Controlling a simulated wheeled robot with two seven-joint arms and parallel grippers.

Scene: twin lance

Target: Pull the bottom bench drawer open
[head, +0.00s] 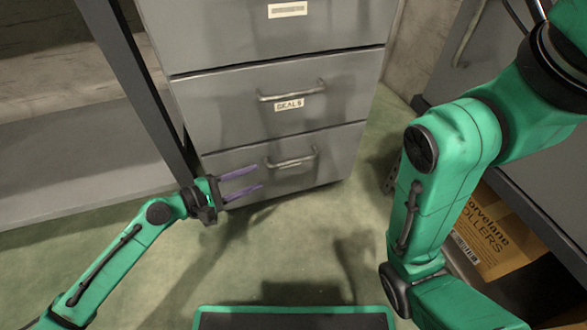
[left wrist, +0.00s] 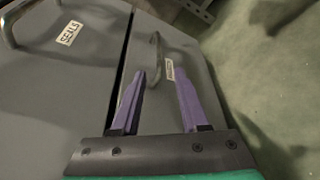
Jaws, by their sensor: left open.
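The bottom bench drawer (head: 240,160) is a grey front at floor level in the head view, flush with the drawer above. Its metal bar handle (head: 291,161) is near the middle, with a small label by it. My left gripper (head: 260,179) is open and empty, its purple fingers pointing at the drawer, just left of and below the handle. In the left wrist view, the handle (left wrist: 153,52) lies ahead, between the fingertip lines and nearer the left finger of the gripper (left wrist: 161,76). I cannot tell whether they touch. My right gripper is out of view.
The middle drawer (head: 215,105) has a similar handle and a label. A dark upright post and grey shelf (head: 85,175) stand left. My right arm crosses the right side, before a cardboard box (head: 490,235). Green floor (head: 300,250) before the drawers is clear.

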